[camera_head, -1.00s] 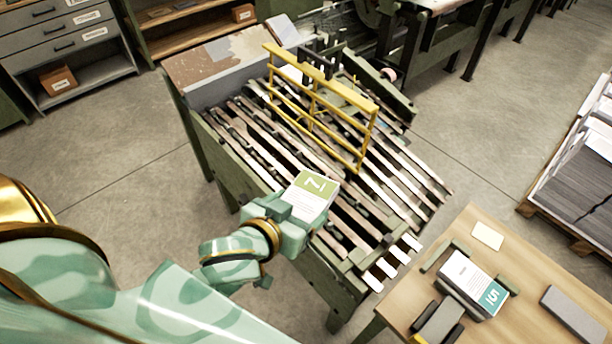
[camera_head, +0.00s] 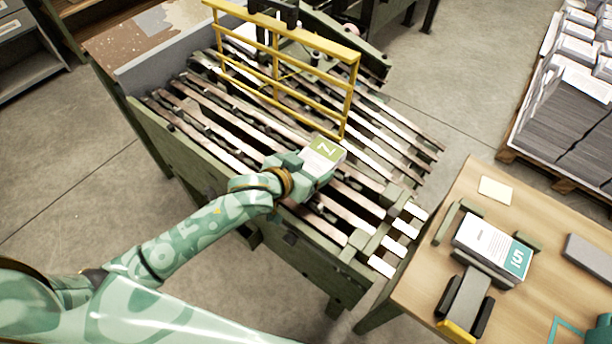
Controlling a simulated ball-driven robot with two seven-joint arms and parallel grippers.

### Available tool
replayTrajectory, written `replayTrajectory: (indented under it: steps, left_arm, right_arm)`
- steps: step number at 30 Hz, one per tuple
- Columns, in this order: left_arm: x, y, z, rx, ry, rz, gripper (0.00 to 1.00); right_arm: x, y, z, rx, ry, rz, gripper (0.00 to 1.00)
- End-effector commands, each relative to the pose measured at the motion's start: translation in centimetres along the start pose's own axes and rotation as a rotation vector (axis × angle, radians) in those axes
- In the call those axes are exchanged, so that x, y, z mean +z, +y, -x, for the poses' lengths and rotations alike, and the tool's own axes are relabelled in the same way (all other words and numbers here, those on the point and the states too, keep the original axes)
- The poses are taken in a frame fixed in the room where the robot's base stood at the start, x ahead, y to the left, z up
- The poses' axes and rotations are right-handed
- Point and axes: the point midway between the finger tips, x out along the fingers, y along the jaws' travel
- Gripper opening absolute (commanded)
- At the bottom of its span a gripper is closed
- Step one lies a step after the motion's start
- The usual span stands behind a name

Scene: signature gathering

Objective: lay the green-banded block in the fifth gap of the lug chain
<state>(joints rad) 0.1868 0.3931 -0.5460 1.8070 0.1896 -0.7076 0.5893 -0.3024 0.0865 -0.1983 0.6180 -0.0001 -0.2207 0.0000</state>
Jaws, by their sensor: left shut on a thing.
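The green-banded block (camera_head: 323,152) is a pale block with white print and a green end marked like a 2 or Z. My left gripper (camera_head: 306,168) is shut on it and holds it over the slats of the lug chain (camera_head: 350,196), near the middle of its front side. I cannot tell whether the block touches the slats. The lug chain is a run of long slats with dark gaps in a green frame, several slats having white ends at the right. The gripper's fingers are partly hidden by the block and my wrist.
A yellow guard rail (camera_head: 277,62) stands across the chain behind the block. On the wooden table (camera_head: 420,285) at the right, a teal-banded block (camera_head: 492,243) lies in a holder, near a yellow note (camera_head: 495,190) and a grey bar (camera_head: 592,258). A pallet of paper stacks (camera_head: 560,115) stands beyond.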

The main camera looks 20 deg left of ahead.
Motion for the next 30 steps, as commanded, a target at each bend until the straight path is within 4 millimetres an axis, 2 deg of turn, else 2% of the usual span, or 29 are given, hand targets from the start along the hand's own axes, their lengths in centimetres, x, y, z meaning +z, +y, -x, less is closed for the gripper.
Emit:
replayTrajectory:
  steps: [1,9,13,15,25,26,27,28,30]
  left_arm:
    - [0.8,-0.6,-0.8,-0.001,-0.001,0.0,0.47]
    - [1.9,-2.0,-2.1,0.0,0.002,0.001,0.47]
    - [4.3,-2.0,-3.4,0.001,-0.003,0.003,0.47]
    - [4.8,-2.0,-3.7,0.002,-0.001,0.002,0.47]
    - [4.6,-2.0,-3.6,0.001,0.003,0.001,0.47]
    - [4.7,-2.0,-3.6,0.0,0.001,0.001,0.8]
    - [4.7,-2.0,-3.6,0.0,0.001,0.001,0.91]
    - [4.7,-2.0,-3.6,0.0,0.001,0.001,0.99]
    - [4.7,-2.0,-3.6,0.0,0.002,0.001,0.99]
  right_arm:
    - [0.2,-0.1,-0.8,-0.003,-0.006,0.0,0.36]
    - [0.2,-0.9,-1.8,-0.014,-0.009,-0.002,0.36]
    - [0.7,-1.4,-3.5,-0.023,-0.023,-0.003,0.36]
    - [0.9,-1.5,-3.9,-0.024,-0.027,-0.003,0.36]
    - [0.7,-1.1,-3.7,-0.019,-0.024,-0.002,0.36]
    - [0.8,-1.1,-3.7,-0.019,-0.024,-0.001,0.36]
    - [0.8,-1.0,-3.6,-0.018,-0.025,-0.001,0.36]
    - [0.8,-1.0,-3.6,-0.018,-0.025,-0.001,0.36]
    - [0.8,-0.9,-3.6,-0.016,-0.025,-0.001,0.36]
